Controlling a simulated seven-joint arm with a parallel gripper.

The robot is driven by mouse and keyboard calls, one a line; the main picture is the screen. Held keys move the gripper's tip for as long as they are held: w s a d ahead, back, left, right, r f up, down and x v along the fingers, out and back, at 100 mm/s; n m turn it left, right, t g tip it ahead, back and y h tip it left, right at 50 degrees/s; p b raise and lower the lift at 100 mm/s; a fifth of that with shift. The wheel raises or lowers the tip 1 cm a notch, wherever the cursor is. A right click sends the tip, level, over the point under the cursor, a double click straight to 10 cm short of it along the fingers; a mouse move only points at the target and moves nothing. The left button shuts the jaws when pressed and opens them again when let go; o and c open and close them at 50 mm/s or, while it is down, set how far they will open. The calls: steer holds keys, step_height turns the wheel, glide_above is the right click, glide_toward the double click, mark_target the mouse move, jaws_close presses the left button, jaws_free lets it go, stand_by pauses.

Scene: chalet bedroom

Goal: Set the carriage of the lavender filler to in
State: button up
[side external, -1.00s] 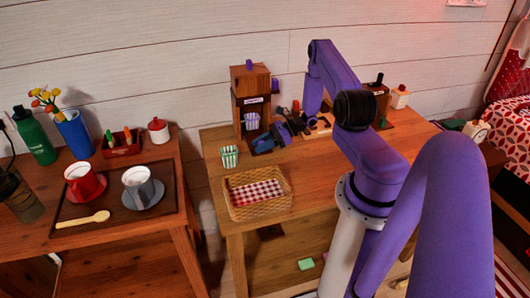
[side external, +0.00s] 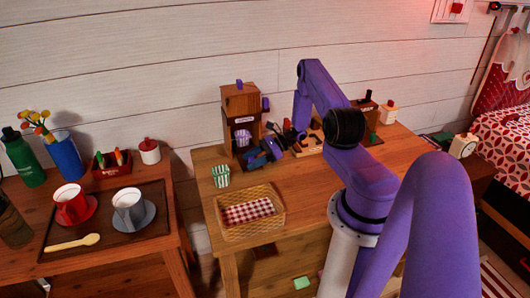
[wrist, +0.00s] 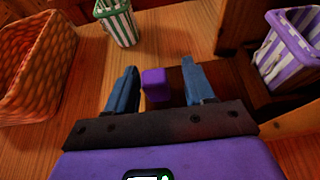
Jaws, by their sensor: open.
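The lavender filler (side external: 240,118) is a tall wooden housing with a label and purple parts, standing at the back left of the worktable. A purple-and-white striped cup (wrist: 285,50) sits inside its bay, and also shows in the side view (side external: 243,138). My gripper (wrist: 160,68) is open, low in front of the filler. A small purple block (wrist: 155,85), which looks like the carriage's knob, is between its blue fingers, with gaps on both sides. A dark strip lies beside the block, running toward the cup. How far in the carriage is, I cannot tell.
A green-and-white striped cup (wrist: 117,22) and a wicker basket (wrist: 35,65) stand left of my gripper. The basket has a checked cloth (side external: 247,211). Other small items crowd the table to the right of the filler. The table's front right is clear.

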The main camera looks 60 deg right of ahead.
steer(key=v, duration=1.7)
steer(key=w+a+r+n+g+h, duration=0.1)
steer(key=w+a+r+n+g, duration=0.1)
steer(key=a+r+n+g, duration=0.5)
steer(key=w+a+r+n+g, duration=0.15)
steer(key=a+n, duration=0.25)
steer(key=a, duration=0.7)
steer(key=w+a+r+n+g+h, duration=0.1)
steer(key=w+a+r+n+g, duration=0.25)
steer(key=a+n, duration=0.35)
steer(key=s+a+r+n+g+h, duration=0.2)
steer(key=s+a+r+n+h, duration=0.25)
steer(key=s+a+n, duration=0.55)
steer(key=s+a+r+n+t+h, duration=0.2)
steer(key=s+a+n, duration=0.5)
steer(key=s+n, duration=0.4)
steer(key=r+t, duration=0.1)
steer(key=t, duration=0.1)
steer(key=shift+s+r+n+t, duration=0.3)
steer(key=shift+s+r+t, duration=0.1)
